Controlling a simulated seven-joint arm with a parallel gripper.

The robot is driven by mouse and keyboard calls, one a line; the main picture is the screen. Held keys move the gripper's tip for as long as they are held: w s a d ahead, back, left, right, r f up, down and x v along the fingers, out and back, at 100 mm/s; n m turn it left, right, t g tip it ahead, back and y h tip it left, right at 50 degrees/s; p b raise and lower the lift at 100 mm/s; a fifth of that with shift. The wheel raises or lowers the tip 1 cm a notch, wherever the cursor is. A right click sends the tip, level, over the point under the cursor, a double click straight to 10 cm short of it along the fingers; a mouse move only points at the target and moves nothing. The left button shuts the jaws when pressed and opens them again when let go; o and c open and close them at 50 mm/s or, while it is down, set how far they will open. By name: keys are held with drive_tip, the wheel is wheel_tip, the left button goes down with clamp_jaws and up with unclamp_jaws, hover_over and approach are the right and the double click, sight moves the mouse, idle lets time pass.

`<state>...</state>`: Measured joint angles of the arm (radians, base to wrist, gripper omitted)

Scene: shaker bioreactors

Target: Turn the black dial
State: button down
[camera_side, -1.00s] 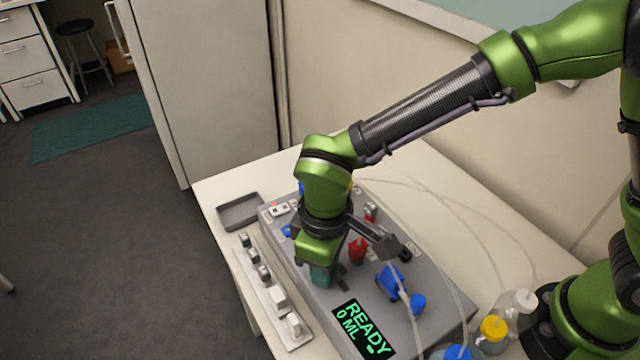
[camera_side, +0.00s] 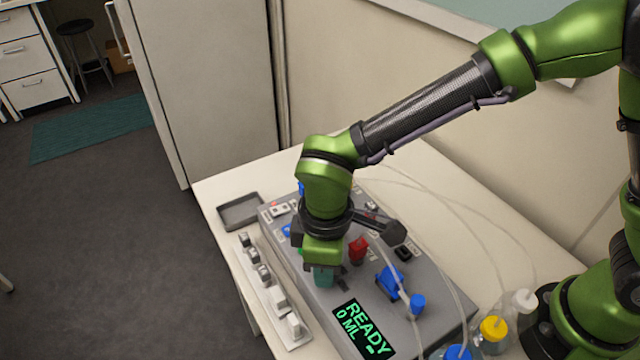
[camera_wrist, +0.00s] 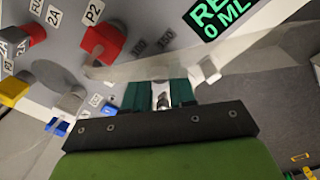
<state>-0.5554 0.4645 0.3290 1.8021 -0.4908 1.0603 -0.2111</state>
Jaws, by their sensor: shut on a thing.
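My gripper (camera_side: 323,277) points down at the grey console (camera_side: 440,312), left of the red valve block. In the wrist view, the green fingers of my gripper (camera_wrist: 161,94) are close together, with a small grey and dark piece (camera_wrist: 162,102) between them. This piece sits by the printed scale numbers, and I take it for part of the black dial. Most of the dial is hidden by the fingers, and its pointing direction cannot be seen. My gripper is shut on it.
A red block (camera_side: 358,250) stands close to my gripper; blue parts (camera_side: 390,282) lie to its right. A display (camera_side: 362,328) reads READY 0 ML. A rack with several pale blocks (camera_side: 278,298) and a grey tray (camera_side: 240,211) flank the console. Capped bottles (camera_side: 493,335) stand at right.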

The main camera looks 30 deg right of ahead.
drive_tip(key=c, duration=0.9)
unclamp_jaws()
drive_tip(key=shift+r, duration=0.1)
wheel_tip(320, 180, up, 17)
drive_tip(key=shift+s+a+f, duration=0.1)
drive_tip(key=s+d+m+t, duration=0.1)
drive_tip(key=d+m+t, duration=0.1)
drive_tip(key=d+m, duration=0.3)
drive_tip(key=s+d+m+t+y, duration=0.1)
drive_tip(key=d+m, duration=0.3)
drive_tip(key=d, duration=0.9)
drive_tip(key=s+d+m+t+y, duration=0.1)
drive_tip(key=s+d+m+t, duration=0.2)
drive_tip(key=d, duration=0.6)
drive_tip(key=shift+d+f+m+t, duration=0.15)
drive_tip(key=shift+m+t, duration=0.1)
drive_tip(key=shift+m, duration=0.4)
drive_tip(key=shift+f+m+t, duration=0.15)
drive_tip(key=shift+m+t, duration=0.1)
drive_tip(key=shift+m, duration=0.4)
